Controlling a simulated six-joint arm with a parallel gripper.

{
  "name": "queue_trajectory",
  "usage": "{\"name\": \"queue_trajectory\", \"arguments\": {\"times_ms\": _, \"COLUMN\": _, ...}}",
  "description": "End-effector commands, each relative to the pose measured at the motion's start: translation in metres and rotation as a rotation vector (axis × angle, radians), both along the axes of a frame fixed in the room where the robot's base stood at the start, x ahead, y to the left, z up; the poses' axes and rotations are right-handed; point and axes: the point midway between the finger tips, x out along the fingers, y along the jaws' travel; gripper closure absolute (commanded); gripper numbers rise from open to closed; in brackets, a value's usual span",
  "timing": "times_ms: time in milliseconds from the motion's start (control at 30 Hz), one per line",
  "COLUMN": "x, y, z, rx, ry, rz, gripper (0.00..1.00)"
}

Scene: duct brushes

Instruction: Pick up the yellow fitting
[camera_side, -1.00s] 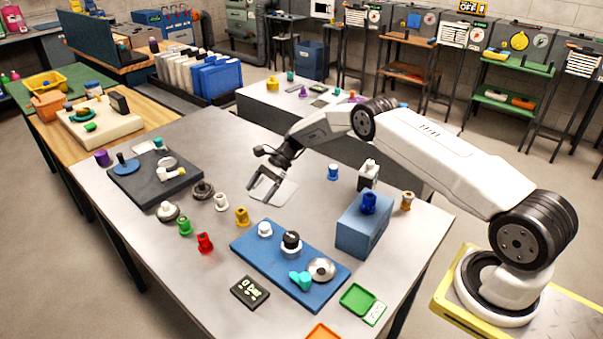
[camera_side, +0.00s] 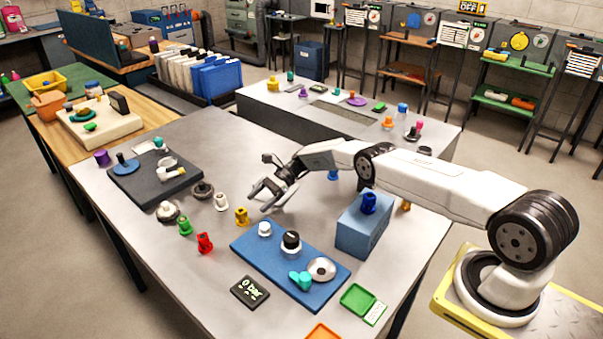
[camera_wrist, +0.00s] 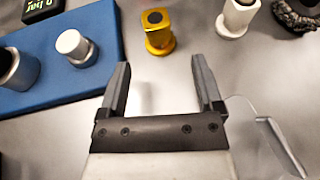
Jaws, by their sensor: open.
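The yellow fitting (camera_side: 241,216) stands upright on the grey table, between the white fitting and the blue board. In the wrist view the yellow fitting (camera_wrist: 158,31) is at the top, beyond the fingertips and between their lines. My gripper (camera_side: 265,198) is low over the table, just right of the yellow fitting in the side view. In the wrist view my gripper (camera_wrist: 161,75) is open, with bare table between its fingers. The fingers do not touch the fitting.
A white fitting (camera_side: 221,202), a red one (camera_side: 205,243) and a green one (camera_side: 185,226) stand nearby. A blue board (camera_side: 255,256) holding several parts lies in front. A blue box (camera_side: 363,228) stands at right. A clear flat tray edge (camera_wrist: 270,135) is beside my gripper.

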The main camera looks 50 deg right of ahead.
Motion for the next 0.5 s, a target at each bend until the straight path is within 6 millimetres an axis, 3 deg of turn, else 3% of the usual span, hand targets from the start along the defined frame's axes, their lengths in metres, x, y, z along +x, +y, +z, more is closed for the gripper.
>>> {"name": "queue_trajectory", "arguments": {"times_ms": 500, "x": 0.002, "y": 0.02, "z": -0.008, "rx": -0.001, "ry": 0.001, "rz": 0.002, "gripper": 0.16}}
